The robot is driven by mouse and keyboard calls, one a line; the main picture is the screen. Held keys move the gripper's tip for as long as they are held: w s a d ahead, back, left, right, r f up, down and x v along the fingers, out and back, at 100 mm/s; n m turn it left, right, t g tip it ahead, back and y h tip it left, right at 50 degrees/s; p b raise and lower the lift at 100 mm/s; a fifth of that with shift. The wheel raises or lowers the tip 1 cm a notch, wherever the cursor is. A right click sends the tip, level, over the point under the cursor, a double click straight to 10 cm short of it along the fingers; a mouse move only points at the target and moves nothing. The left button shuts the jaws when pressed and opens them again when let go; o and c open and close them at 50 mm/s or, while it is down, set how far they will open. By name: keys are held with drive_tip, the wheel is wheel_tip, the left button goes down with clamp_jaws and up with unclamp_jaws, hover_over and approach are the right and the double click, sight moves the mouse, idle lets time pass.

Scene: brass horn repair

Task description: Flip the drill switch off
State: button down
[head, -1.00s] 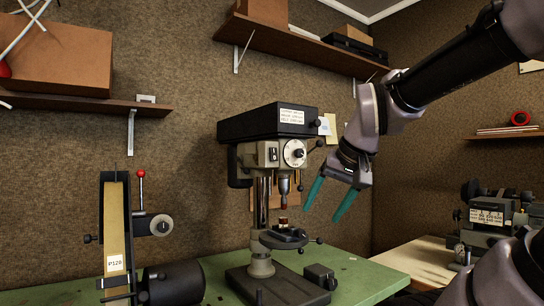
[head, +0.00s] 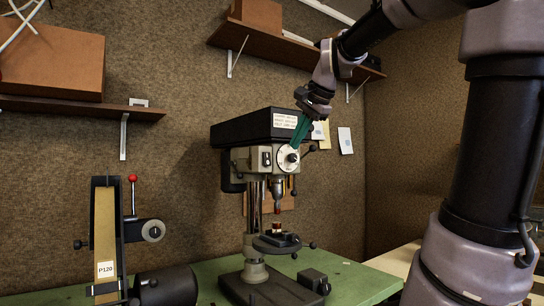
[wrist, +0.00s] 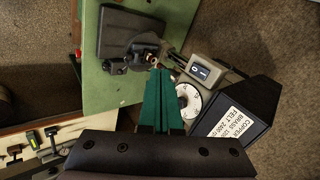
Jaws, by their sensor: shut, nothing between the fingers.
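The drill press (head: 240,158) stands on the green bench, with a black top cover and a grey head. Its switch (head: 266,159) is a small dark rocker on the head's front, left of the round white dial (head: 288,158). In the wrist view the switch (wrist: 199,72) shows white marks on black; which side is pressed I cannot tell. My gripper (head: 295,146) is shut and empty, its teal fingers pointing down near the dial. In the wrist view the fingertips (wrist: 160,73) appear left of the switch and dial, apart from the switch.
A belt sander (head: 105,240) stands left on the green bench (head: 352,280). The drill's chuck and small table (head: 277,243) lie below the fingers. A wall shelf (head: 270,48) hangs above, close to my arm. Papers (head: 345,140) hang on the wall behind.

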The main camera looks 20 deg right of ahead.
drive_tip(key=w+r+m, duration=0.2)
drive_tip(key=w+r, duration=0.2)
drive_tip(key=w, duration=0.1)
drive_tip(key=shift+d+r, duration=0.25)
approach(268, 163)
wheel_tip(268, 163, down, 4)
drive_tip(key=shift+w+a+f, duration=0.15)
drive_tip(key=shift+w+a, duration=0.1)
drive_tip(key=shift+w, duration=0.35)
drive_tip(key=shift+w+a+f, duration=0.15)
drive_tip(key=shift+w+a, duration=0.05)
drive_tip(key=shift+w, duration=0.35)
drive_tip(key=shift+w+a+f, duration=0.1)
drive_tip(key=shift+w+a, duration=0.15)
drive_tip(key=shift+w, duration=0.35)
drive_tip(key=shift+w+a+f, duration=0.1)
drive_tip(key=shift+w+f, duration=0.1)
drive_tip(key=shift+r, duration=0.15)
